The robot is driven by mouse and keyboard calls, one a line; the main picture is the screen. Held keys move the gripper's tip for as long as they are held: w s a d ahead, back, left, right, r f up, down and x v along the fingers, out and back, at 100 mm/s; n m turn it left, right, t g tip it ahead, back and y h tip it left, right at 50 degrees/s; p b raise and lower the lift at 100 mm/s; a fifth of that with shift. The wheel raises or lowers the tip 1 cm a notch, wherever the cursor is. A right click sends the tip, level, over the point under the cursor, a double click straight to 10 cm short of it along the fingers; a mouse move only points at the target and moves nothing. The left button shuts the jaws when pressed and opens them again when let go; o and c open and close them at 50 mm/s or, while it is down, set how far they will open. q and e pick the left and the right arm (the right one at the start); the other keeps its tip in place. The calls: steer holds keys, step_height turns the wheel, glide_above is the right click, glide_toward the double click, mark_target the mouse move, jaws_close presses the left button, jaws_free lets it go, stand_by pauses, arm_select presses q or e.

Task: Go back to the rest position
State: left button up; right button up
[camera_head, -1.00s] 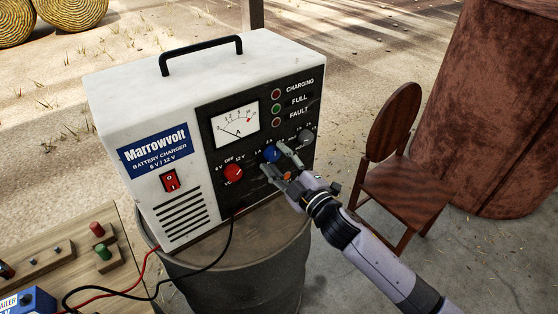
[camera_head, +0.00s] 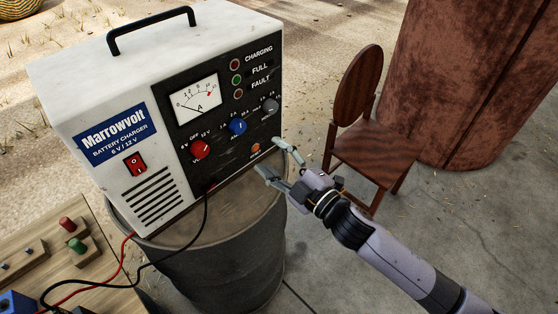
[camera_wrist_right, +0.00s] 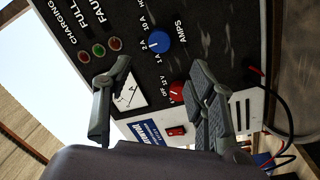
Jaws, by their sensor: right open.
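My right gripper (camera_head: 276,159) is open and empty in the head view, in front of the lower right part of the battery charger's panel and apart from it. The white Marrowvolt battery charger (camera_head: 90,95) stands on a metal drum. Its black panel has a red knob (camera_head: 201,150), a blue knob (camera_head: 237,127), a grey knob (camera_head: 270,105) and a meter. In the right wrist view, the open fingers (camera_wrist_right: 160,105) frame the panel, with the blue knob (camera_wrist_right: 159,41) and the red knob (camera_wrist_right: 178,92) beyond them. My left gripper is not in view.
The drum (camera_head: 250,255) is under the charger. A wooden chair (camera_head: 375,155) and a large rusty cylinder (camera_head: 470,80) stand to the right. A wooden board (camera_head: 30,240) with small terminals is at lower left, with red and black cables running to the charger. Concrete floor is clear at right.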

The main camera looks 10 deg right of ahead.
steer(key=shift+v, duration=0.75)
steer(key=w+d+f+m+g+h, duration=0.1)
steer(key=d+f+m+h, duration=0.25)
steer(key=f, duration=0.85)
steer(key=d+f+m+g+h, duration=0.1)
steer(key=d+f+m+h, duration=0.3)
steer(key=f, duration=0.7)
steer(key=s+d+f+m+g+b, duration=0.1)
steer(key=s+d+f+g, duration=0.2)
steer(key=f, duration=0.5)
steer(key=s+d+f+m+g, duration=0.1)
steer(key=s+d+f, duration=0.3)
steer(key=f, duration=0.5)
steer(key=s+d+f+m+g+h, duration=0.2)
steer(key=s+d+f+m+g, duration=0.1)
steer(key=s+f, duration=1.05)
steer(key=s+f+m+g, duration=0.1)
steer(key=s+f+g, duration=0.1)
steer(key=s, duration=0.9)
steer(key=s+a+f+m+g, duration=0.1)
steer(key=s+f, duration=0.4)
steer(key=s, duration=0.7)
steer(key=shift+s+f+m+g+h+b, duration=0.25)
steer(key=shift+m+g+h+b, duration=0.25)
steer(key=shift+g, duration=0.7)
steer(key=shift+d, duration=0.1)
